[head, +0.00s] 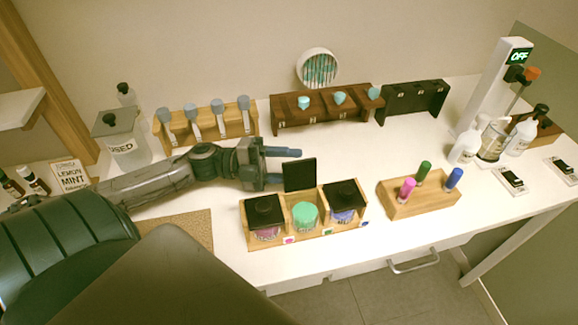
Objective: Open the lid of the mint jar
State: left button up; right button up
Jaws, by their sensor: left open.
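The mint jar (305,215) is the middle one in a wooden three-slot rack (290,238), with green content showing at its top. Its square black lid (299,175) stands upright at the back of the jar, so the jar is open. My left gripper (287,166) is open and empty, just left of and behind the raised lid. Its upper finger points right, and the lower finger is partly hidden. I cannot tell whether it touches the lid. My right gripper is not in view.
Jars with black lids shut, left (264,211) and right (344,194), flank the mint jar. A wooden block (420,200) with pink, green and blue droppers stands to the right. Wooden racks (205,128) line the back. A card reading LEMON MINT (69,176) stands at left.

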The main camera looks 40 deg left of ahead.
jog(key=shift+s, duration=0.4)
pick_arm(q)
grip_shut()
jog(key=shift+d+r+m+p, duration=0.1)
jog(key=shift+r+m+p, duration=0.3)
jog(key=shift+m, duration=0.2)
jog(key=shift+s+d+r+m+g+y, duration=0.1)
jog(key=shift+s+d+m+g+y, duration=0.1)
jog(key=shift+m+g+y, duration=0.15)
jog(key=shift+m, duration=0.35)
jog(key=shift+c, duration=0.4)
grip_release()
jog(key=shift+o, duration=0.4)
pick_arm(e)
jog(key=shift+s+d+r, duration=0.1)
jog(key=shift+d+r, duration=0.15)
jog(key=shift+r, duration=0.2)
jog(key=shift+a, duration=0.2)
